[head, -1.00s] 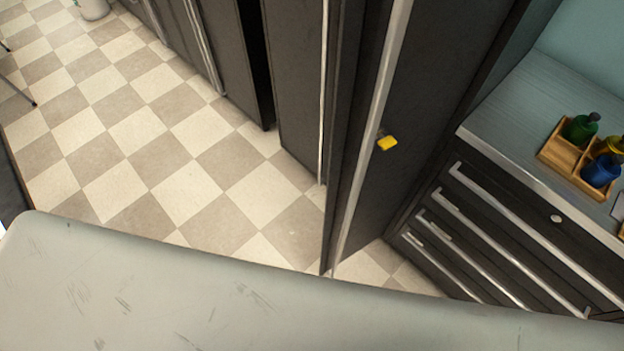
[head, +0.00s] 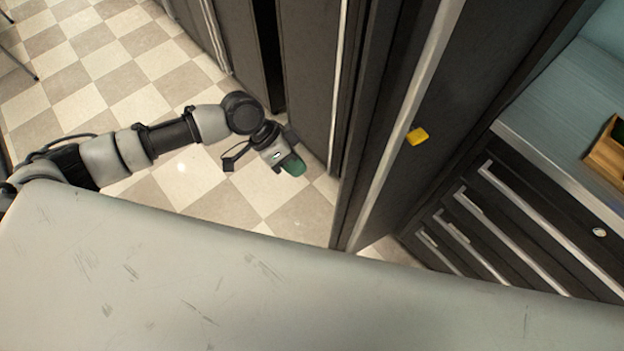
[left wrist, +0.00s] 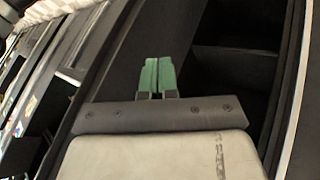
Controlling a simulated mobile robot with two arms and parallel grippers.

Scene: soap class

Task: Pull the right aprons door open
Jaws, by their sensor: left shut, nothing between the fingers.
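Tall dark cabinet doors with long metal edge strips fill the upper middle of the head view. I cannot tell for sure which is the right aprons door. One dark door panel (head: 308,70) stands beside a narrow black gap (head: 268,50). My left gripper (head: 293,166) is in front of and below that panel, apart from it as far as I can see. Its green fingertips are together and empty, as the left wrist view (left wrist: 157,77) also shows. In that view a dark opening with shelves (left wrist: 235,62) lies to the right of the fingers. My right gripper is out of view.
A drawer unit (head: 500,215) with long handles stands at the right under a grey worktop (head: 560,110) bearing a wooden tray (head: 607,155).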

